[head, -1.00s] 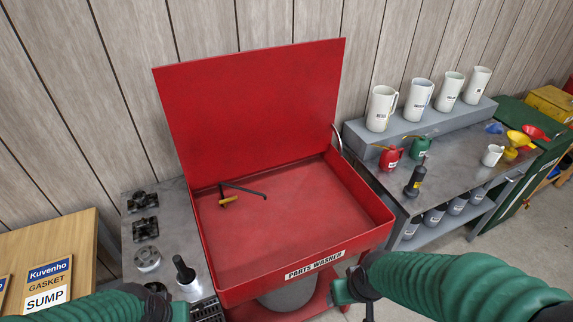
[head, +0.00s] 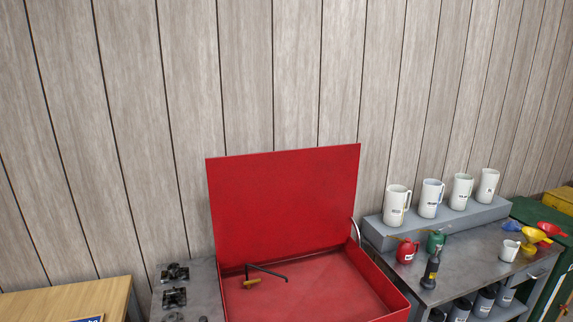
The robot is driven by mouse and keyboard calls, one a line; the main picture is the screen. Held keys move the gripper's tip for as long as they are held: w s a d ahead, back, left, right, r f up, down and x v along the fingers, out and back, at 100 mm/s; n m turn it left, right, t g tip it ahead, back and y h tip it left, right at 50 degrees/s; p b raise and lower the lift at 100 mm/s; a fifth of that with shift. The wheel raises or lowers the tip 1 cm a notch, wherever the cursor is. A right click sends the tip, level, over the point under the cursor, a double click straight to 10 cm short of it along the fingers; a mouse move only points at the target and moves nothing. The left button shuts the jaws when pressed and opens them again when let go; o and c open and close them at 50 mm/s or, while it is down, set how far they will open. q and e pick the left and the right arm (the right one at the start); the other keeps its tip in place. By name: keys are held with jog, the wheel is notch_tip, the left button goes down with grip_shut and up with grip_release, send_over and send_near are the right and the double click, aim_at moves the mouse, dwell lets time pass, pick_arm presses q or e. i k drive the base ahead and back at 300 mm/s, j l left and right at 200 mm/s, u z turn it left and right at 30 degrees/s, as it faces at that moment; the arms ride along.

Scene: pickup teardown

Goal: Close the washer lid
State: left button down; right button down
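The red washer lid (head: 285,205) stands open, raised nearly upright at the back of the red parts washer (head: 397,302). The washer's basin shows below the lid, with its front cut off by the bottom of the picture. A dark spout with a brass-coloured end (head: 252,283) lies over the left back of the basin. A thin curved metal piece (head: 355,232) shows at the lid's right lower corner. Neither of my grippers is in the picture.
A grey bench (head: 205,275) with dark metal parts stands left of the washer, beside a wooden surface (head: 75,300). A metal bench (head: 455,278) at right carries white jugs (head: 397,205), a red oil can (head: 406,251), a green can (head: 435,241) and funnels. A plank wall (head: 270,80) is behind.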

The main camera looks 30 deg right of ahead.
aim_at(264, 206)
jog(key=l+u, duration=0.45)
jog(key=l, duration=2.25)
